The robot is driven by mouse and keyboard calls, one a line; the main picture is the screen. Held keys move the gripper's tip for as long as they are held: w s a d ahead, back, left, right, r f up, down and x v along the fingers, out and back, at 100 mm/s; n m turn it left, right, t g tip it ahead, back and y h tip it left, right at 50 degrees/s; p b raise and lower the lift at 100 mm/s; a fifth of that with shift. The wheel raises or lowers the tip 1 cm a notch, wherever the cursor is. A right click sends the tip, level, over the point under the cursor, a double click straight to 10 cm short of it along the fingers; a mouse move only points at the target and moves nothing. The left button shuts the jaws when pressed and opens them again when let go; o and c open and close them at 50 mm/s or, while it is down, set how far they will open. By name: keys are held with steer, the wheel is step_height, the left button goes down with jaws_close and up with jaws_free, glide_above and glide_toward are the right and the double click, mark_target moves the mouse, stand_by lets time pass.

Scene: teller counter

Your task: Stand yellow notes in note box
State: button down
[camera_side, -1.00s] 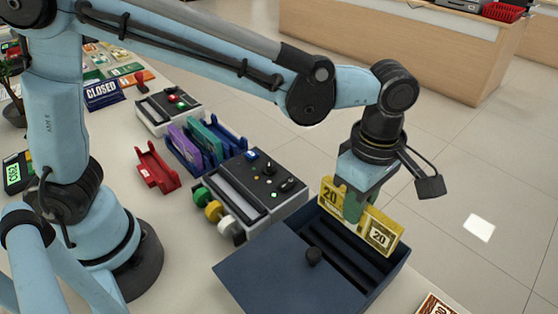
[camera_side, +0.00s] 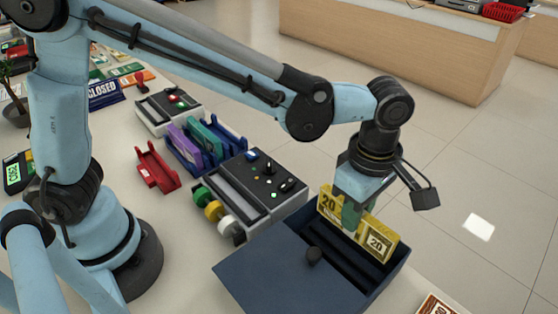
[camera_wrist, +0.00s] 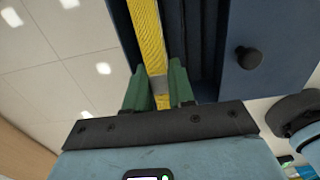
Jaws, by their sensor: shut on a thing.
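The yellow notes (camera_side: 377,241) form a stiff bundle marked "20", standing on its long edge at the far side of the note box. The dark blue note box (camera_side: 388,286) has its lid (camera_side: 285,268) with a black knob over the near part, and the slotted far part is open. My gripper (camera_side: 352,213) is shut on the yellow notes, with green fingers on both faces. The wrist view shows the notes (camera_wrist: 148,35) between the fingers (camera_wrist: 160,88), along the box's side slot. The notes' lower edge is hidden by the box, so its depth there cannot be told.
A grey machine with knobs and coloured rolls (camera_side: 262,190) stands close left of the box. Purple, teal and blue holders (camera_side: 205,145) and a red holder (camera_side: 157,168) are farther left. A brown banded bundle (camera_side: 436,306) lies at the bottom right.

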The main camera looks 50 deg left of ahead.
steer(key=shift+f, duration=2.7)
steer(key=c, duration=0.9)
jaws_free()
steer(key=shift+r, duration=0.1)
steer(key=shift+r, duration=3.5)
steer(key=shift+a, duration=0.1)
steer(key=s+a+r+m+t, duration=0.1)
steer(key=a+m+t, duration=0.1)
steer(key=a+m, duration=0.4)
steer(key=s+a+r+m+t, duration=0.1)
steer(key=s+a+m+t, duration=0.1)
steer(key=a+m, duration=0.4)
steer(key=s+a+r+m+t, duration=0.1)
steer(key=a+m+t, duration=0.2)
steer(key=a, duration=0.9)
steer(key=shift+s+a+r+m, duration=0.1)
steer(key=shift+s+m, duration=0.1)
steer(key=shift+m, duration=0.55)
steer(key=shift+s+a+r+m, duration=0.1)
steer(key=shift+s+m, duration=0.05)
steer(key=shift+m, duration=0.6)
